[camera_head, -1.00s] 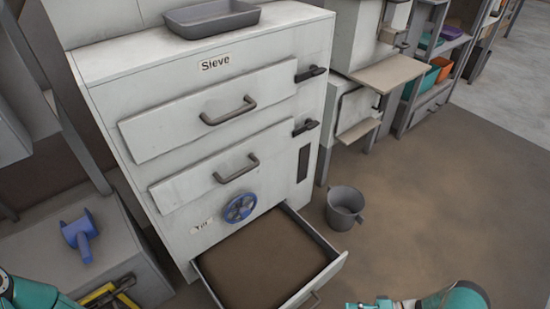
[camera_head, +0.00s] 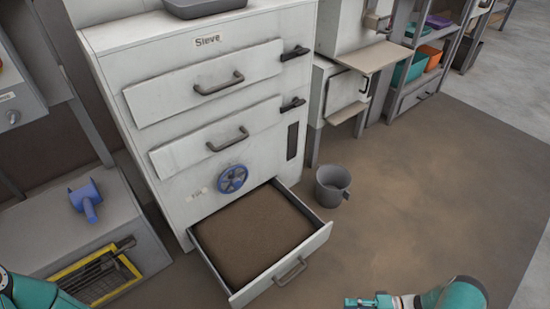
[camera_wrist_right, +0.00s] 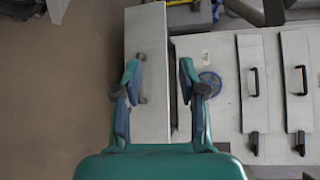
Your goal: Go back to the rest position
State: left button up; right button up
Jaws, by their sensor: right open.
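My right gripper (camera_head: 368,302) shows at the bottom edge of the head view, to the right of the open drawer. In the right wrist view the right gripper (camera_wrist_right: 158,72) has its two fingers spread apart with nothing held between them. Beyond the fingers is the white front of the open drawer (camera_wrist_right: 150,115) with its handle. A teal part of my left arm (camera_head: 30,292) shows at the lower left corner; its gripper is out of the picture.
The sieve cabinet (camera_head: 262,135) has its bottom drawer (camera_head: 318,240) pulled out, holding brown material. A grey bucket (camera_head: 330,188) stands beside it. A bench with a blue scoop (camera_head: 86,200) and a yellow-framed screen (camera_head: 100,280) is at left. Floor at right is clear.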

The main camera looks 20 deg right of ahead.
jog(key=w+a+r+n+g+h, duration=0.15)
jog(key=a+g+h, duration=0.35)
jog(key=a+g, duration=0.6)
jog(key=a+r+n+t+h, duration=0.35)
jog(key=a+r+h, duration=0.25)
jog(key=a+r, duration=0.55)
notch_tip(320, 180, down, 11)
jog(key=b, duration=1.1)
notch_tip(320, 180, up, 36)
jog(key=p, duration=3.6)
jog(key=shift+w+r+t+p, duration=0.2)
jog(key=shift+w+t+p, duration=0.15)
jog(key=shift+t+p, duration=0.1)
jog(key=shift+f, duration=0.1)
jog(key=shift+w+a, duration=0.1)
